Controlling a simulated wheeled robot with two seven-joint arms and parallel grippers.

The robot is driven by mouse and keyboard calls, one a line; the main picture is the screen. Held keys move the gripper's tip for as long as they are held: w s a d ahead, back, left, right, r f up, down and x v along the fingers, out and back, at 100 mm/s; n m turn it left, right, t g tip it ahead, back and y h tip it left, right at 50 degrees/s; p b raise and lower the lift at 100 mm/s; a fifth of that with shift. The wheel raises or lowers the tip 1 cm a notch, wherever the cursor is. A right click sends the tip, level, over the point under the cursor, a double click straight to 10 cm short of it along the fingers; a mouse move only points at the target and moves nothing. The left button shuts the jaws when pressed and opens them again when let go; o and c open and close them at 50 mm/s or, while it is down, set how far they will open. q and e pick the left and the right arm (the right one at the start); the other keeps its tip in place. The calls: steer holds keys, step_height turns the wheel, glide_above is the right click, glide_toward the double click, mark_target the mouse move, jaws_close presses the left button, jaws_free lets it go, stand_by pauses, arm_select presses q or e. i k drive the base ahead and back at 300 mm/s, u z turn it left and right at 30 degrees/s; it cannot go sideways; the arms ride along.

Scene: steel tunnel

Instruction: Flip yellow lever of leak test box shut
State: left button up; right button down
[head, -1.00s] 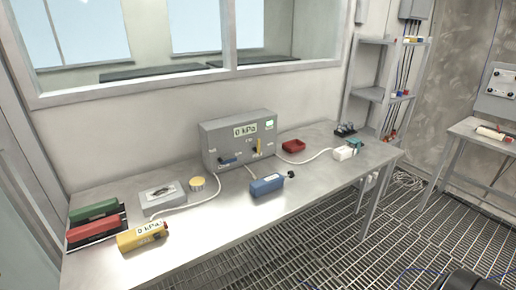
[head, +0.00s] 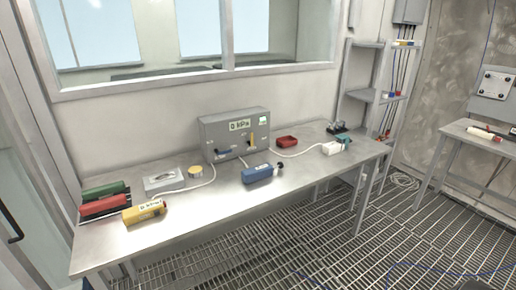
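The leak test box (head: 214,138) is a grey box at the back of the steel table, against the wall under the window. Its front carries a "0 kPa" display. A yellow lever (head: 251,138) stands upright on the right half of its front. A blue lever (head: 224,151) lies about level on the left half. Neither of my grippers shows in the head view.
Grated floor lies in front.

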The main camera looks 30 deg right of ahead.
mark_target(250, 143)
steer(key=u, duration=0.15)
steer(key=k, duration=0.1)
steer(key=z, duration=0.55)
steer(key=i, duration=1)
steer(key=u, duration=0.45)
